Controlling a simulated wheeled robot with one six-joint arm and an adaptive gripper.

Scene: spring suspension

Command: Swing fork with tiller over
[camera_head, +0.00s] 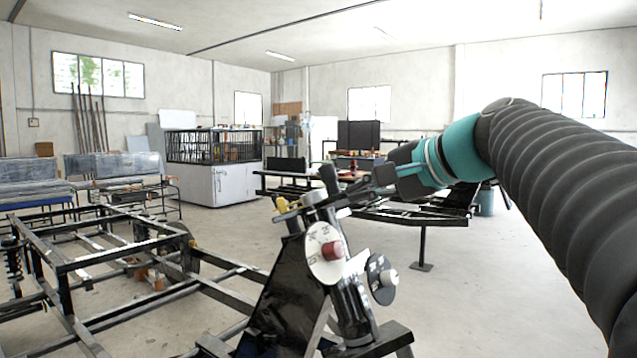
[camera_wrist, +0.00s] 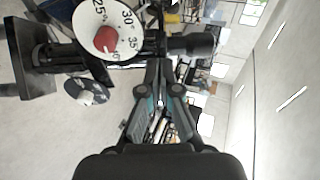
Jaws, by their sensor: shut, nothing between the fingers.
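The tiller (camera_head: 328,180) is a black handle that stands up at the top of the black test stand. In the wrist view it appears as a dark cylinder (camera_wrist: 190,45) lying sideways. The fork (camera_head: 350,305) seems to be the metal tube assembly below it; its outline is hard to separate from the stand. My gripper (camera_head: 350,196) reaches in from the right, close to the tiller. In the wrist view its fingertips (camera_wrist: 160,66) are together and empty, beside the tiller's base. I cannot tell whether they touch it.
A white dial with a red knob (camera_head: 325,252) and a second, dark dial (camera_head: 381,280) sit on the stand's front. A black tubular frame (camera_head: 110,262) lies to the left. A black bench (camera_head: 440,214) and a white cabinet (camera_head: 200,175) stand behind. Floor is clear at right.

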